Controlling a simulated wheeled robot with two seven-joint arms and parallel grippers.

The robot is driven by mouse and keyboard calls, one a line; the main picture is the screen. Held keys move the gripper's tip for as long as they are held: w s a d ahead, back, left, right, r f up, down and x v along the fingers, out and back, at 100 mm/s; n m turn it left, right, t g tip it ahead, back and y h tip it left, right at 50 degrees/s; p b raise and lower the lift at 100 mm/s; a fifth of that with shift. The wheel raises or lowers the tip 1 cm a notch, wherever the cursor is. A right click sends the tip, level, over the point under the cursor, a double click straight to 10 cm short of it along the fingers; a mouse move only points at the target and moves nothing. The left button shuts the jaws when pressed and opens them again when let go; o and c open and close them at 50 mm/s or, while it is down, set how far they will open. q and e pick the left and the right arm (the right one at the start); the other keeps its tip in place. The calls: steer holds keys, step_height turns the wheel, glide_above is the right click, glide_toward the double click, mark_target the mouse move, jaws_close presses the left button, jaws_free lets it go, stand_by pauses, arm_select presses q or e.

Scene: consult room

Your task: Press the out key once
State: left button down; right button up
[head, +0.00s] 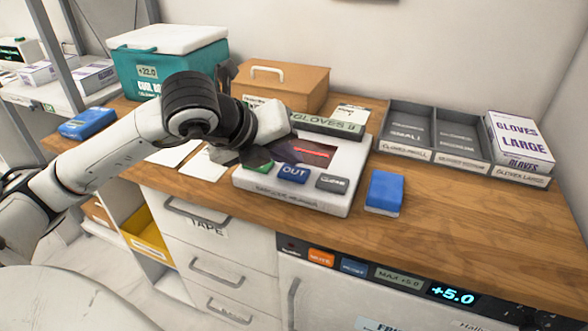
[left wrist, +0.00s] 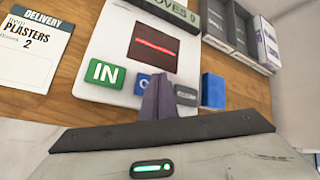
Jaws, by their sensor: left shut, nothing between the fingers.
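The barcode reader (head: 290,199) is a white box on the wooden counter, with a red-lit window (head: 312,152) and a row of keys. The blue OUT key (head: 293,173) is in the middle, between a green key (head: 258,166) and a grey key (head: 331,182). My left gripper (head: 262,154) is shut and empty over the reader, and hides part of the green key in the head view. In the left wrist view its closed fingers (left wrist: 157,98) cover part of the OUT key (left wrist: 142,83), right of the green IN key (left wrist: 105,74). I cannot tell whether they touch it. My right gripper is not in view.
A blue box (head: 384,191) stands right of the reader. A GLOVES display (head: 325,123) is at its back. Behind are a brown box (head: 280,85) and a teal cooler (head: 165,65). Grey glove trays (head: 435,135) stand at right. The front right counter is clear.

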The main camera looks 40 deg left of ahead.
mark_target(289, 175)
arm_select(q)
steer(key=shift+r, duration=0.1)
steer(key=shift+r+p, duration=1.7)
steer(key=shift+r, duration=0.8)
steer(key=shift+f, duration=0.1)
